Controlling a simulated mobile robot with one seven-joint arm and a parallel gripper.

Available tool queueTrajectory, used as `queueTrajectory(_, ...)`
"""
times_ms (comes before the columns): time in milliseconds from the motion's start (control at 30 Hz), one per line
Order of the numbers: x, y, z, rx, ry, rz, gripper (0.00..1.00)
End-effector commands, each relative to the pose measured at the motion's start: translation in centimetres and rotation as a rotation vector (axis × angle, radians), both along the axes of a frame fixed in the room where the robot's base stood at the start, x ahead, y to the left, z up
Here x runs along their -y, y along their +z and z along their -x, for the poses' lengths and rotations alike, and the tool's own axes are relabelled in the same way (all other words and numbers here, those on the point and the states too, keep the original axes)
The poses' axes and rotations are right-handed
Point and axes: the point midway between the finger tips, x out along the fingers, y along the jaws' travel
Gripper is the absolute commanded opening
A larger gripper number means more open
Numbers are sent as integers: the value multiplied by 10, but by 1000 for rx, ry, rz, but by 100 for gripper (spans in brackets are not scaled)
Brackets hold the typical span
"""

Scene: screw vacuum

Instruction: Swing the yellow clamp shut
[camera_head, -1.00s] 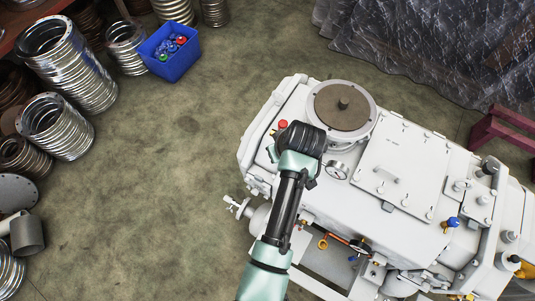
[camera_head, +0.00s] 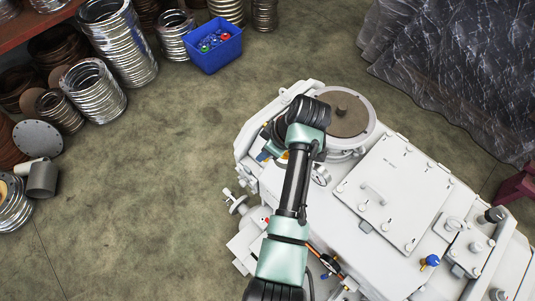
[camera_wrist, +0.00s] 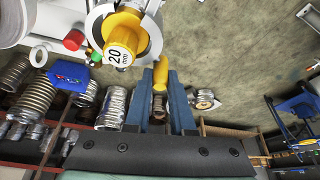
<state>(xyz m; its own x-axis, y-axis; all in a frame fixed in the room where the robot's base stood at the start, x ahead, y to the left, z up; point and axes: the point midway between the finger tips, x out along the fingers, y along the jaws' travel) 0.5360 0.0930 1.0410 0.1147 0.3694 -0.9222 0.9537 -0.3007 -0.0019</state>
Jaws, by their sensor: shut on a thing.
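The yellow clamp (camera_wrist: 121,36), marked with a "20" label, fills the upper left of the wrist view on a pale round fitting (camera_wrist: 97,22). A slim yellow lever (camera_wrist: 157,76) extends down from it between the blue fingers of my gripper (camera_wrist: 161,82). My gripper is shut on this lever. In the head view, my wrist and arm cover most of the clamp. Only a small patch of yellow (camera_head: 285,155) and a bit of my blue gripper (camera_head: 263,156) show at the left end of the white machine (camera_head: 395,195).
A round flange with a brown top (camera_head: 345,114) stands close beside my wrist. A red knob (camera_wrist: 74,40) sits near the clamp. A blue bin (camera_head: 216,52) and stacked metal bellows (camera_head: 118,40) stand at the upper left.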

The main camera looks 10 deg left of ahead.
Motion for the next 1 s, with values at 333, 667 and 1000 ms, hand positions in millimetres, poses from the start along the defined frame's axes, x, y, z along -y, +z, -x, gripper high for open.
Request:
queueTrajectory(333,3,-1,0,0,126,5,0)
queueTrajectory(667,3,0,1,0,153,4,0)
queueTrajectory(1000,3,0,1,0,152,3,40)
